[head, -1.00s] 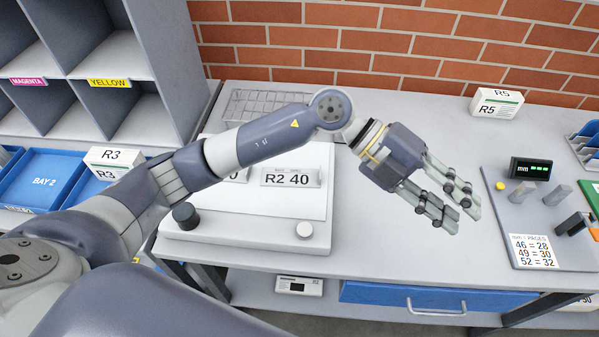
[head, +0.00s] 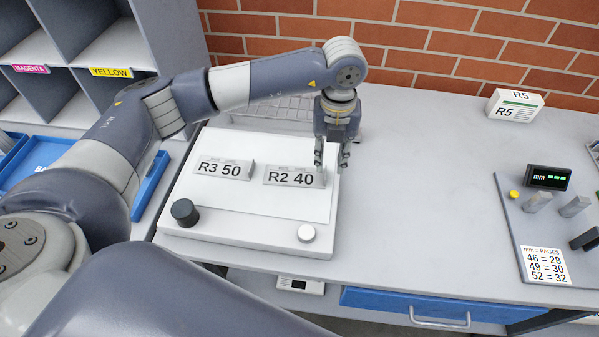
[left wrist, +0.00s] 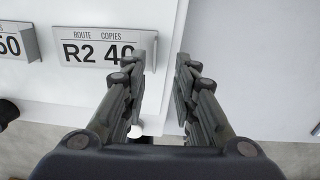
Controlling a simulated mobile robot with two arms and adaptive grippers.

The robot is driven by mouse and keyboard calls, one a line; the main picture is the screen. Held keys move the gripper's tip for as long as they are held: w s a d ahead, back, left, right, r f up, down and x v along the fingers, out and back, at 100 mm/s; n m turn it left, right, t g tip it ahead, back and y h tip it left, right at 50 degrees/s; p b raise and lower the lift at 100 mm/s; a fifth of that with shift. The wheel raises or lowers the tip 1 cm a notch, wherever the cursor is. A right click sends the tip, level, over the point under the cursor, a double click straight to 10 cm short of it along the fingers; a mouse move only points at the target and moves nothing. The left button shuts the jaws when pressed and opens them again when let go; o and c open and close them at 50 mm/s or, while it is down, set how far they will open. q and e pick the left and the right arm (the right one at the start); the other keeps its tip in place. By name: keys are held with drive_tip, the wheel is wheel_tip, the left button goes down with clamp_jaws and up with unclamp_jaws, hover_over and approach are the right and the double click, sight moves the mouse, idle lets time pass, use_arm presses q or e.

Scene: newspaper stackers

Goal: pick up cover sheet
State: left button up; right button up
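Two upright white cards stand side by side on a white board (head: 250,222). One is marked R3 50 (head: 222,168) and the other R2 40 (head: 294,177). I cannot tell which of them, if either, is the cover sheet. My left gripper (head: 332,162) points down just at the right end of the R2 40 card. In the left wrist view its fingers (left wrist: 167,65) are apart with nothing between them. My right gripper is not in view.
A wire rack (head: 272,110) stands behind the board. A dark knob (head: 184,212) and a pale knob (head: 306,233) sit at the board's front. A box marked R5 (head: 515,104) and a grey gauge panel (head: 540,220) are at the right. The tabletop between is clear.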

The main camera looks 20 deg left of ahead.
use_arm(q)
drive_tip(key=f+p, duration=0.1)
drive_tip(key=f, duration=0.2)
drive_tip(key=f+p, duration=0.1)
drive_tip(key=shift+a+f+p, duration=0.3)
drive_tip(key=shift+a+p, duration=0.05)
drive_tip(key=shift+a, duration=0.05)
drive_tip(key=shift+w+f, duration=0.1)
drive_tip(key=shift+f, duration=0.3)
clamp_jaws()
